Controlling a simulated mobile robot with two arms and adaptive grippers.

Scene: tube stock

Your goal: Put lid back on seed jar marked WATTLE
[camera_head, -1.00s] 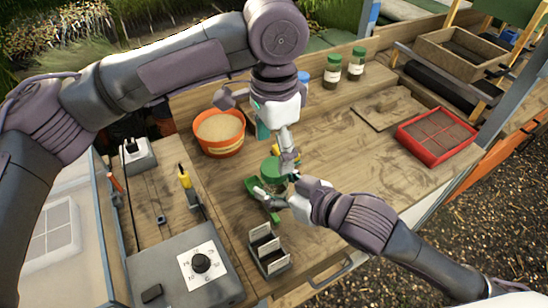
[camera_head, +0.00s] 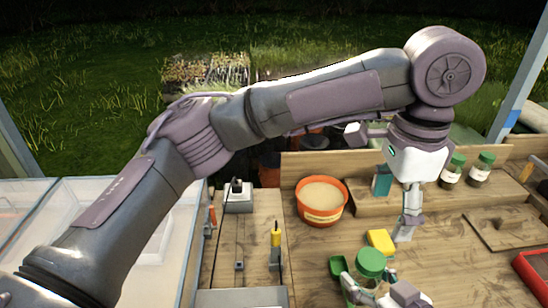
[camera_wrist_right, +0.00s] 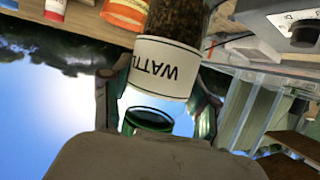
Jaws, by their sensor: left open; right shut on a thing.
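The seed jar (camera_wrist_right: 166,65) shows a white label with WATTL readable in the right wrist view, where the scene appears upside down. My right gripper (camera_wrist_right: 158,106) is shut on the jar; it also shows at the bottom of the head view (camera_head: 370,290). The green lid (camera_head: 370,263) is at the jar's top in the head view, and its green ring (camera_wrist_right: 148,120) shows between the fingers in the wrist view. I cannot tell whether it is fully seated. My left gripper (camera_head: 404,236) is open, behind and right of the lid, apart from it.
A yellow block (camera_head: 380,241) lies close to my left gripper. A green object (camera_head: 338,267) is left of the jar. An orange tub (camera_head: 321,202) stands behind. Two green-lidded jars (camera_head: 453,168) (camera_head: 481,170) stand on the back shelf.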

